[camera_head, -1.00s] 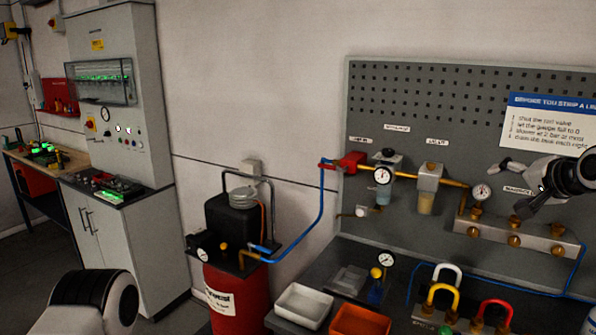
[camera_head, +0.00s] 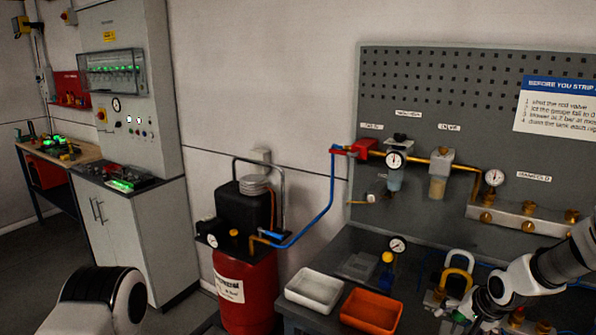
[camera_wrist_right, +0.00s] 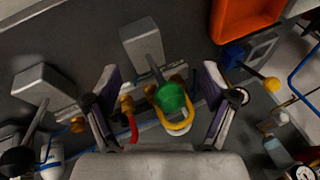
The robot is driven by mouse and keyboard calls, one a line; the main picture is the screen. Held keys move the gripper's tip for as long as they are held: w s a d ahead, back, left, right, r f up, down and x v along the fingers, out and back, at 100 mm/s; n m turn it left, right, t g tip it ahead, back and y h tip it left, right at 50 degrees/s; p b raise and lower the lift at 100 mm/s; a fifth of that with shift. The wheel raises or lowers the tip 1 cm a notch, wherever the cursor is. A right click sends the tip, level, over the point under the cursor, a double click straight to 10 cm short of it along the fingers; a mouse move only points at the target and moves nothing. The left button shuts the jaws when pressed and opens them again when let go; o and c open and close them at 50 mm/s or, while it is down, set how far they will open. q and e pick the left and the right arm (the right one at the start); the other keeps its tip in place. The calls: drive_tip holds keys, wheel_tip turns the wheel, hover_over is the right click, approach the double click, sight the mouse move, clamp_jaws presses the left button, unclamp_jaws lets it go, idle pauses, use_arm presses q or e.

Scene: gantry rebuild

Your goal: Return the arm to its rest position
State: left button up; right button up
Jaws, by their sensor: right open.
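My right arm comes in from the right in the head view. Its gripper (camera_head: 456,318) is low over the bench, beside a yellow shackle (camera_head: 458,277). In the right wrist view its two fingers (camera_wrist_right: 160,82) stand wide apart and hold nothing. A green ball knob (camera_wrist_right: 171,97) and the yellow shackle (camera_wrist_right: 178,124) show between and below the fingers; whether they lie level with the fingertips I cannot tell.
A white tray (camera_head: 315,288) and an orange tray (camera_head: 371,311) sit on the bench, left of the gripper. A red tank (camera_head: 246,290) stands left of the bench. Blue hose runs along the bench.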

drive_tip(key=s+a+f+n+g+b, duration=0.1)
drive_tip(key=s+a+f+g+b, duration=0.2)
drive_tip(key=s+f, duration=0.8)
drive_tip(key=s+a+f+n+g, duration=0.1)
drive_tip(key=s+a+f+g, duration=0.1)
drive_tip(key=s+a+f, duration=0.65)
drive_tip(key=s+f+n, duration=0.3)
drive_tip(key=s+f, duration=0.1)
drive_tip(key=s, duration=0.4)
drive_tip(key=s+f+n+h+b, duration=0.1)
drive_tip(key=s+f+n, duration=0.2)
drive_tip(key=s, duration=0.5)
drive_tip(key=shift+d+f+b, duration=0.15)
drive_tip(key=shift+f+b, duration=0.15)
drive_tip(key=shift+f, duration=0.2)
